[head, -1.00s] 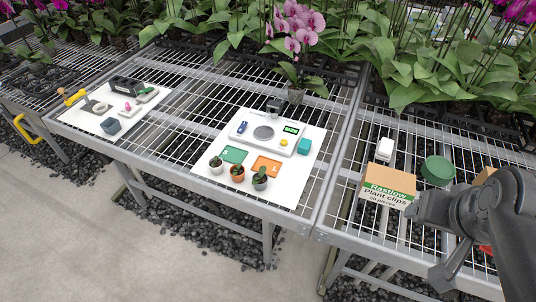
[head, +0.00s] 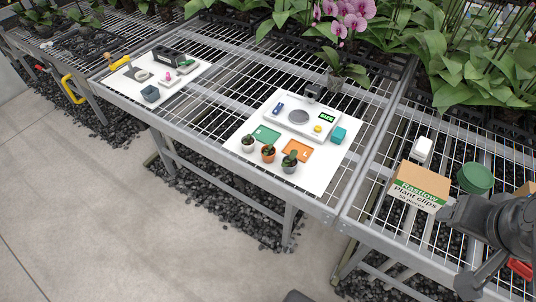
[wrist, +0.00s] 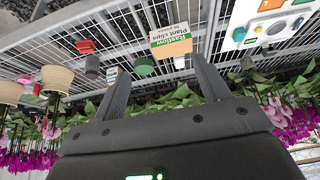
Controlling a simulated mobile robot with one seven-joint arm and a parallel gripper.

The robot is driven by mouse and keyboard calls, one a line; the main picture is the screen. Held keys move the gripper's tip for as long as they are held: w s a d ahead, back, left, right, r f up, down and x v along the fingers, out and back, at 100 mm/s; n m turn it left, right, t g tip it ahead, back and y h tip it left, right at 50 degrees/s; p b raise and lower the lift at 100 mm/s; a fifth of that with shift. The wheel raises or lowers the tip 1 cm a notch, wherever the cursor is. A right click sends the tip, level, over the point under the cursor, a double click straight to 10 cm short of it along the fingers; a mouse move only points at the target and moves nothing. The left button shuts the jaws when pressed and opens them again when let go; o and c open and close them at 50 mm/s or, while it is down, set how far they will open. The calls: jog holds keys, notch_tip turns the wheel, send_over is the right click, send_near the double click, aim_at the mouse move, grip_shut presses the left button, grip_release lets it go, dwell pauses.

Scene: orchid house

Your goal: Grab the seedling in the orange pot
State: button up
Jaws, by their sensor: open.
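The orange pot (head: 268,155) with a small green seedling stands on a white board (head: 318,178) on the mesh bench. It is the middle of three small pots in the head view, between a pale pot (head: 248,143) and a grey pot (head: 290,165), each holding a plant. My arm is at the right edge of the head view, far right of the pots. In the wrist view my gripper (wrist: 160,64) is open, with nothing between its fingers. The orange pot is not visible in the wrist view.
A plant clips box (head: 419,187), a white bottle-like item (head: 422,148) and a green pot (head: 475,178) stand near my arm. Behind the pots are a green card (head: 266,134), an orange card (head: 298,150) and a scale (head: 300,118). An orchid (head: 342,55) rises behind the board.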

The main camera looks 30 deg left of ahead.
jog(key=shift+o, duration=0.2)
jog(key=w+a+r+g+y, duration=0.1)
jog(key=w+a+g, duration=0.1)
jog(key=w+a, duration=0.7)
jog(key=m+g+h, duration=0.1)
jog(key=m+g, duration=0.1)
send_over(268, 152)
jog(key=s, duration=0.1)
notch_tip(268, 152, down, 24)
jog(key=shift+s+a+f, duration=0.15)
jog(key=shift+s, duration=0.05)
jog(key=f, duration=0.3)
jog(key=w+f, duration=0.1)
jog(key=f, duration=0.6)
jog(key=shift+w+d, duration=0.2)
